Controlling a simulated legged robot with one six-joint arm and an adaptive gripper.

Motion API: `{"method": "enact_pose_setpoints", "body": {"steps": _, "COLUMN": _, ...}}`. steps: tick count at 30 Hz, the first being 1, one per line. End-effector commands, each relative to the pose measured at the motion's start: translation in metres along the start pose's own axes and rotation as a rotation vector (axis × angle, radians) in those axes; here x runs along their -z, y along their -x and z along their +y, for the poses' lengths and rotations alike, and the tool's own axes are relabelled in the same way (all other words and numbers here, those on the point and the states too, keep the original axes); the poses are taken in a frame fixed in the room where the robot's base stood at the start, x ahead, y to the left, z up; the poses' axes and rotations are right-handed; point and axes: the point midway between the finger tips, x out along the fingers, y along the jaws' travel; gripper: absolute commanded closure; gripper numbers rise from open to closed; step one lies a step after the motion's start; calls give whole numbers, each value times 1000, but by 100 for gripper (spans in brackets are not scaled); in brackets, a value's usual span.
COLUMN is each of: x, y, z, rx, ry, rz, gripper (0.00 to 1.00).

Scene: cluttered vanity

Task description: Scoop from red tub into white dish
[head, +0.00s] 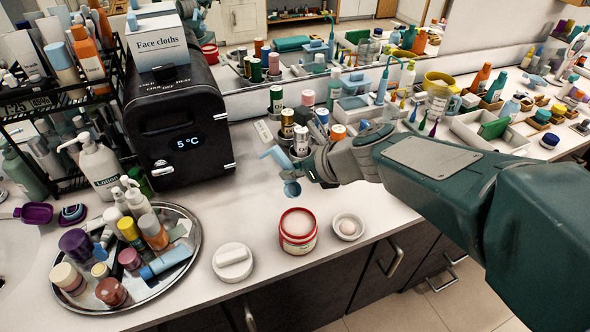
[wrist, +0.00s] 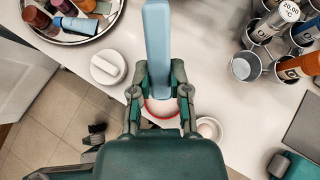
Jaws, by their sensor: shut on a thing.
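The red tub (head: 298,243) stands open on the white counter near its front edge, with pale contents inside. In the wrist view the red tub (wrist: 162,115) is largely hidden by my gripper and the scoop. The small white dish (head: 348,235) is just right of the tub and holds a pale lump; it also shows in the wrist view (wrist: 214,137). The scoop (wrist: 157,35) lies between both fingers (wrist: 159,82) in the wrist view.
A white lid-like disc (head: 233,262) lies left of the tub. A round metal tray (head: 185,275) of bottles and jars is further left. A black box with a display (head: 170,125) stands behind. Cans (head: 287,123) in metal holders stand behind my gripper.

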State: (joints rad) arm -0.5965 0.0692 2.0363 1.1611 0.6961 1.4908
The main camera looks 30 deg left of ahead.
Motion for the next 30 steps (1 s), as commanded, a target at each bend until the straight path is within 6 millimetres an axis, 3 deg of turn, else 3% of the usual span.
{"method": "enact_pose_setpoints", "body": {"steps": 4, "x": 9, "y": -4, "z": -1, "rx": 1, "ry": -3, "rz": 0, "gripper": 100}}
{"method": "enact_pose_setpoints", "body": {"steps": 13, "x": 27, "y": -36, "z": 1, "rx": -1, "ry": -1, "rz": 15, "gripper": 100}}
{"method": "enact_pose_setpoints", "body": {"steps": 30, "x": 71, "y": -64, "z": 0, "rx": -2, "ry": 0, "rz": 11, "gripper": 100}}
